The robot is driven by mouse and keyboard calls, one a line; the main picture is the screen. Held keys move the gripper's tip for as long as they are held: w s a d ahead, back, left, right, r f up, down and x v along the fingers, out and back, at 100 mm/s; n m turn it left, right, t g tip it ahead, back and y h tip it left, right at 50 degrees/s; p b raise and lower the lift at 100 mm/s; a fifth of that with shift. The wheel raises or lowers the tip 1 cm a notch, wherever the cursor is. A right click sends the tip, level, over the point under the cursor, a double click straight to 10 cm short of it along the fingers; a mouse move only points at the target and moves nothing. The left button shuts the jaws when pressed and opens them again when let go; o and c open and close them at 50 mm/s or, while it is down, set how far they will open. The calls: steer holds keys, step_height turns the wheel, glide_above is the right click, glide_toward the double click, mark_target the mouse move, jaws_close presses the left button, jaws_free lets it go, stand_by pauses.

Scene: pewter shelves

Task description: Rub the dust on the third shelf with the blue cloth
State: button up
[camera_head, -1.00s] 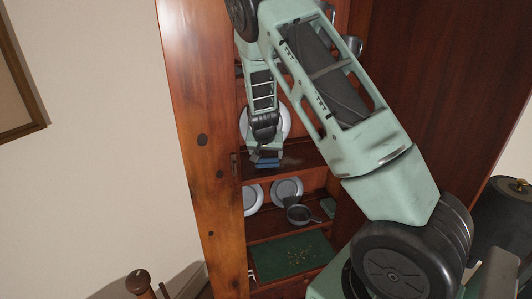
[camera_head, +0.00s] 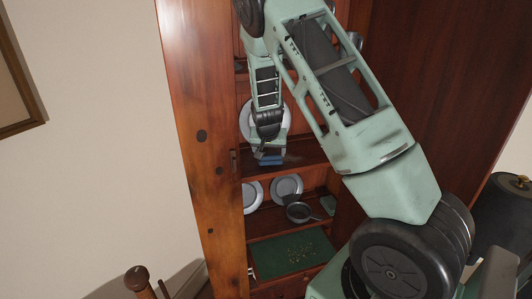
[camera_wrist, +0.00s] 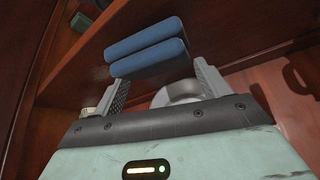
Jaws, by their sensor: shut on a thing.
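My gripper (camera_head: 269,150) is shut on the folded blue cloth (camera_head: 271,161) and holds it at the front part of a wooden shelf (camera_head: 308,152) inside the cabinet. The cloth also shows in the wrist view (camera_wrist: 146,46), as two blue folds between the fingers, close against the shelf board (camera_wrist: 225,35). I cannot tell whether it presses on the board. A faint greyish patch, perhaps the dust (camera_head: 295,156), lies on the shelf just right of the cloth.
A pale plate (camera_head: 245,122) stands behind my gripper. The shelf below holds upright plates (camera_head: 286,187), a dark pan (camera_head: 299,212) and a small green thing (camera_head: 328,203). A green mat (camera_head: 275,258) with crumbs lies lower. The cabinet's left side (camera_head: 203,160) is close to my gripper.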

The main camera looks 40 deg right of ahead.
steer(key=shift+s+d+b, duration=0.2)
steer(key=shift+s+d, duration=0.05)
steer(key=shift+d, duration=0.3)
steer(key=shift+s+d+b, duration=0.15)
steer(key=shift+s+d, duration=0.1)
steer(key=shift+d, duration=0.25)
steer(key=shift+s+d+f+b, duration=0.1)
steer(key=shift+s+d+b, duration=0.2)
steer(key=shift+d+b, duration=0.25)
steer(key=shift+s+d+f+b, duration=0.1)
steer(key=shift+s+d+b, duration=0.2)
steer(key=shift+d, duration=0.4)
steer(key=shift+s+d+b, duration=0.35)
steer(key=shift+d, duration=0.3)
steer(key=shift+s+d+b, duration=0.3)
steer(key=shift+d, duration=0.3)
steer(key=shift+s+d+r+b, duration=0.15)
steer(key=shift+s+d+b, duration=0.2)
steer(key=shift+d, duration=0.4)
steer(key=shift+s+d+b, duration=0.35)
steer(key=shift+d+b, duration=0.05)
steer(key=shift+d, duration=0.3)
steer(key=shift+s+d+b, duration=0.3)
steer(key=shift+d+b, duration=0.1)
steer(key=shift+d, duration=0.25)
steer(key=shift+s+d, duration=0.1)
steer(key=shift+d, duration=0.1)
steer(key=shift+a, duration=0.1)
